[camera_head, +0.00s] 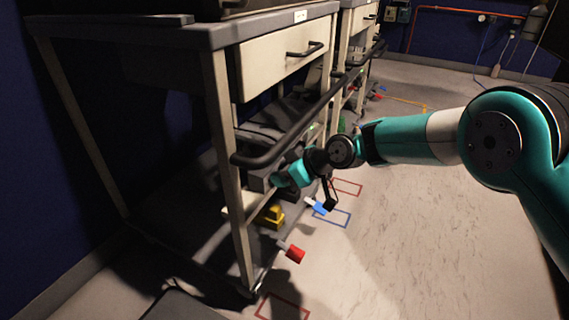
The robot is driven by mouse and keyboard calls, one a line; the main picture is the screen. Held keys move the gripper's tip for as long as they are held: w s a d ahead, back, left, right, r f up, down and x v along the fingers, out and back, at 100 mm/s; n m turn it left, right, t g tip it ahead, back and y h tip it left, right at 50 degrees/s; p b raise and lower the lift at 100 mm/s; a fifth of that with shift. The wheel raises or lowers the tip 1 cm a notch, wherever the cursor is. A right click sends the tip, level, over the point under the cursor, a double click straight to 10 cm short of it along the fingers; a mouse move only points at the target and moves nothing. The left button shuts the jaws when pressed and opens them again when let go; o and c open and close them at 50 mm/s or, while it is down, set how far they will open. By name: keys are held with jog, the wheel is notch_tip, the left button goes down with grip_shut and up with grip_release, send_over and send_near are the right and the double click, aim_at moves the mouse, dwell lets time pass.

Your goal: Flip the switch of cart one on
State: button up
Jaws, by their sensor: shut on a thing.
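The near cart (222,120) is a grey frame with a cream drawer and a label (300,16) on its top edge, too small to read. My gripper (264,181) is at the end of the teal arm, reaching in at the cart's open side above the lower shelf (190,225). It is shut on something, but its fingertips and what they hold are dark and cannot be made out. Grey box shapes are around it. A yellow block-like object (270,215) is just below. I cannot make out the switch.
A black handle bar (290,135) runs along the cart just above my wrist. A red-ended part (294,254) and a blue part (319,208) stick out low. A second cart (357,45) stands behind. The floor (410,220) to the right is clear.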

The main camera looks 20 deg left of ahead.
jog(key=shift+h, duration=0.3)
jog(key=o, duration=0.9)
jog(key=shift+r, duration=0.1)
jog(key=p+v, duration=0.6)
jog(key=v, duration=1.1)
jog(key=shift+d+r, duration=0.1)
